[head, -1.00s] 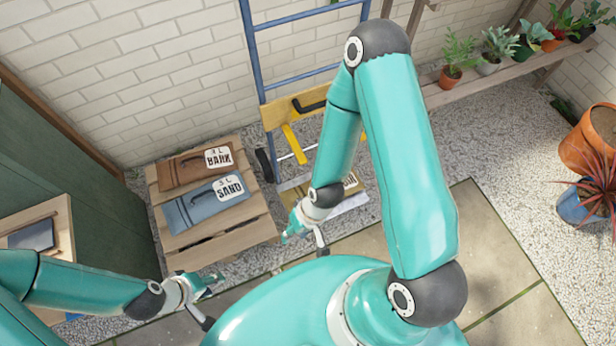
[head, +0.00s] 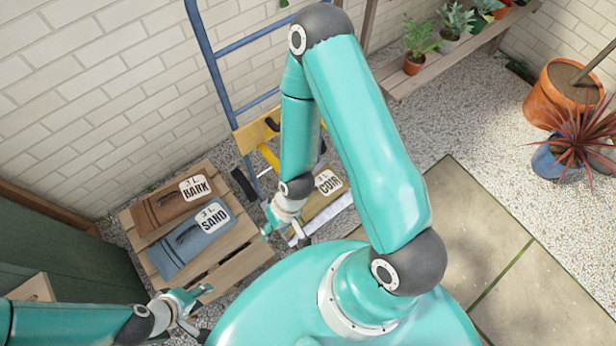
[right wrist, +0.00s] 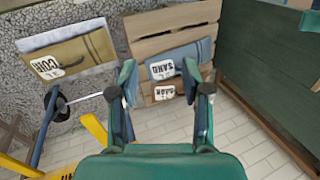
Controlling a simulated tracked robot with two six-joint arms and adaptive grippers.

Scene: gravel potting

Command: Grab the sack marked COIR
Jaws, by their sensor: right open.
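The COIR sack (head: 328,183) is ochre with a white label. It lies flat on a pale board right of the pallet, partly behind my right arm in the head view. In the right wrist view the COIR sack (right wrist: 80,52) is at the upper left, label upside down. My right gripper (head: 283,238) is open and empty, left of and nearer than the sack in the head view. In the right wrist view its fingers (right wrist: 158,75) frame the SAND sack instead, apart from it. My left gripper (head: 202,311) looks open and empty, near the pallet's front edge.
A wooden pallet (head: 226,262) holds the blue SAND sack (head: 180,250) and brown BARK sack (head: 160,206). A blue ladder-like frame (head: 205,50) with yellow parts stands behind the COIR sack. Potted plants (head: 415,62) line a shelf. Gravel (head: 480,130) is open at right.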

